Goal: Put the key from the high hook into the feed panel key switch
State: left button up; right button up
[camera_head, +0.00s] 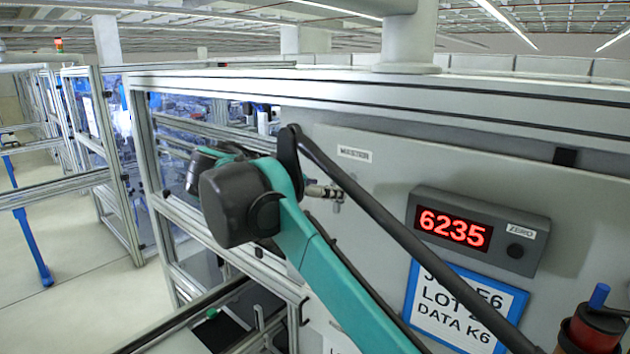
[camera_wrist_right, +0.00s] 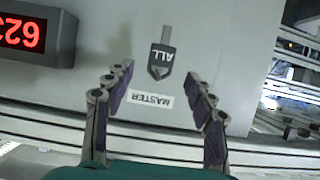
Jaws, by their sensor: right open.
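The key with a dark tag marked ALL (camera_wrist_right: 161,58) hangs against the grey panel, close to the MASTER label (camera_wrist_right: 150,100). The right wrist view shows it upside down. My right gripper (camera_wrist_right: 160,76) is open, with one finger on each side of the tag in the picture and visible gaps between. I cannot tell how far the tag is from the fingers in depth. In the head view my right gripper (camera_head: 327,190) is near the panel, just below the MASTER label (camera_head: 354,154), and my arm partly hides it. I cannot make out the feed panel key switch. My left gripper is not in view.
A display box reading 6235 (camera_head: 482,228) with a ZERO button juts from the panel at right. A blue-framed sign (camera_head: 462,308) is below it. A dark cylinder with red and blue parts (camera_head: 592,332) is at lower right. Aluminium framing (camera_head: 225,235) lies left.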

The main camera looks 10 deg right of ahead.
aim_at(337, 182)
jog(key=shift+p+x, duration=0.3)
jog(key=shift+x, duration=2.45)
jog(key=shift+f, duration=0.1)
jog(key=c, duration=1.2)
jog(key=o, duration=0.4)
jog(key=c, duration=0.4)
jog(key=shift+r, duration=0.25)
jog(key=shift+r+p, duration=0.35)
jog(key=shift+p, duration=0.25)
jog(key=shift+a, duration=0.15)
